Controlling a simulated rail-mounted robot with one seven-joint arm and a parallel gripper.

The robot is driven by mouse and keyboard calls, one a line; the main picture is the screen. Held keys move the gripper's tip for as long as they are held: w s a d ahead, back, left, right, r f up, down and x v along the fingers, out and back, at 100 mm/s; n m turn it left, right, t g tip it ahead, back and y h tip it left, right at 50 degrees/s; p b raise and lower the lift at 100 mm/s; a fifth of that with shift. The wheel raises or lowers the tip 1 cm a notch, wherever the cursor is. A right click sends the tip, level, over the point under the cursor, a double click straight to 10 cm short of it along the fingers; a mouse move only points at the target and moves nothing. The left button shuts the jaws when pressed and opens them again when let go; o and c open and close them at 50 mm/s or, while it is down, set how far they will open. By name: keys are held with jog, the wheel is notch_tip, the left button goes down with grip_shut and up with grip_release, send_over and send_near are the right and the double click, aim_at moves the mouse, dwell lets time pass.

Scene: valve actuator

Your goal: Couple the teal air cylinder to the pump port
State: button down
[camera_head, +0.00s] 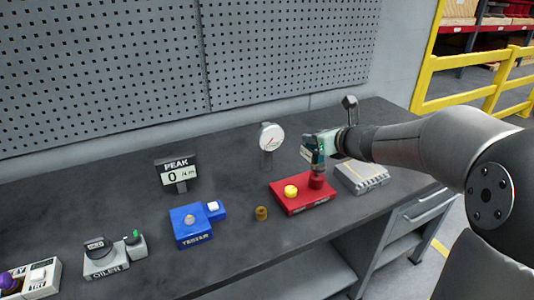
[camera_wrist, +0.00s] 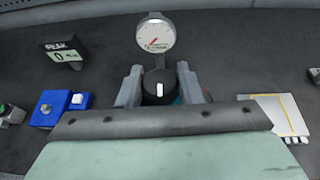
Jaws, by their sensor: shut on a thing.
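My gripper (camera_head: 319,148) is shut on the teal air cylinder (camera_head: 318,159), which stands about upright over the red block (camera_head: 302,206). In the wrist view the fingers (camera_wrist: 160,90) flank a dark round cap with a white mark (camera_wrist: 159,86), with a little teal beside it. The cylinder's lower end is at a dark red round post (camera_head: 316,181) on the block's right side; I cannot tell whether it touches or is seated. A yellow knob (camera_head: 291,191) is on the block's left side. No label shows which part is the pump port.
A dial gauge (camera_head: 270,137) stands behind the red block. A brass piece (camera_head: 261,213), a blue tester (camera_head: 190,225), a PEAK display reading 0 (camera_head: 177,174) and an oiler (camera_head: 105,260) lie to the left. A pale tray (camera_head: 361,178) is close on the right.

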jog(key=w+a+r+n+g+y+p, duration=0.25)
jog(key=a+n+g+y, duration=0.2)
jog(key=a, duration=0.35)
jog(key=s+a+f+n+g+y+p, duration=0.1)
jog(key=s+a+f+n+g+p, duration=0.3)
jog(key=n+g, duration=0.9)
jog(key=s+a+f, duration=0.1)
jog(key=a+f, duration=0.2)
jog(key=f, duration=0.2)
jog(key=shift+f+p, duration=0.3)
jog(key=shift+p, duration=0.05)
jog(key=shift+r+p, duration=0.1)
jog(key=shift+p, duration=0.25)
notch_tip(320, 180, down, 6)
jog(key=b, duration=0.2)
jog(key=shift+w+d+p, duration=0.1)
jog(key=shift+p, duration=0.25)
